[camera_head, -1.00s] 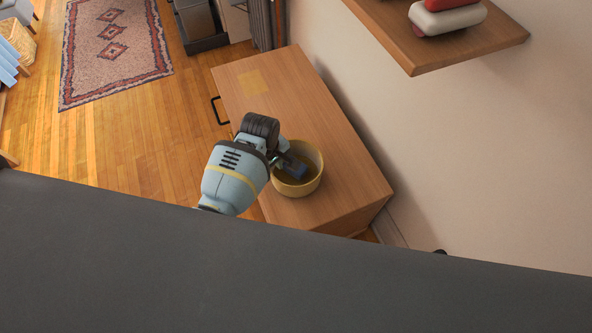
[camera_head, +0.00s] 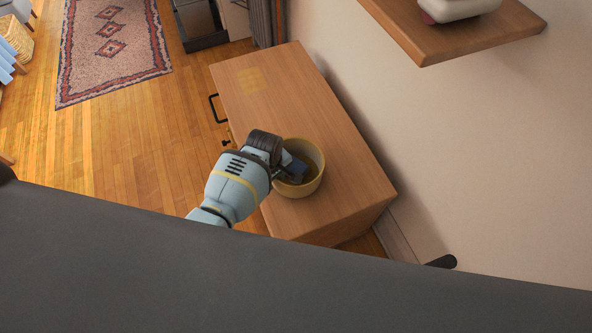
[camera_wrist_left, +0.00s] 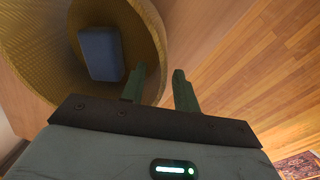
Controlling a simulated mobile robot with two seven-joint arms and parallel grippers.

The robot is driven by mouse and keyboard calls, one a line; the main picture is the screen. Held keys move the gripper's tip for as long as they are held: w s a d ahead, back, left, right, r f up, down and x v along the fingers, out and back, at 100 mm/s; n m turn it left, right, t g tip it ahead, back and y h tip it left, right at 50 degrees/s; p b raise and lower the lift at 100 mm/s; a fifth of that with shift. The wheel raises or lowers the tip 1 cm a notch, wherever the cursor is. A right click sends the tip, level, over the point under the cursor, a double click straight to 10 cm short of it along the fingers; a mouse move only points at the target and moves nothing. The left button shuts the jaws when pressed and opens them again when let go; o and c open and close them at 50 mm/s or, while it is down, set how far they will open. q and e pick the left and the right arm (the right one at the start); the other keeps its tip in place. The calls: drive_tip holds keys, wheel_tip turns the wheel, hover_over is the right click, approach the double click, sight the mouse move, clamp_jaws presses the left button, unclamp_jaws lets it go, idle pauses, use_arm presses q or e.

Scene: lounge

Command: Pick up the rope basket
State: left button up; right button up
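The rope basket (camera_head: 312,182), a round yellow-tan bowl shape, stands upright on a wooden cabinet. It also fills the upper left of the left wrist view (camera_wrist_left: 40,70). A blue block (camera_wrist_left: 101,53) lies inside it. My left gripper (camera_head: 284,166) is at the basket's left rim. In the left wrist view the gripper (camera_wrist_left: 160,88) has its fingers apart, one inside the basket and one outside, with the basket wall between them. A gap shows beside the outer finger. My right gripper is not in view.
The wooden cabinet (camera_head: 265,105) has free top surface beyond the basket. A black handle (camera_head: 214,108) sticks out from its front. A wooden shelf (camera_head: 455,40) hangs on the wall at upper right. A patterned rug (camera_head: 112,50) lies on the open wooden floor at left.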

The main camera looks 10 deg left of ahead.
use_arm(q)
clamp_jaws()
idle(1.4)
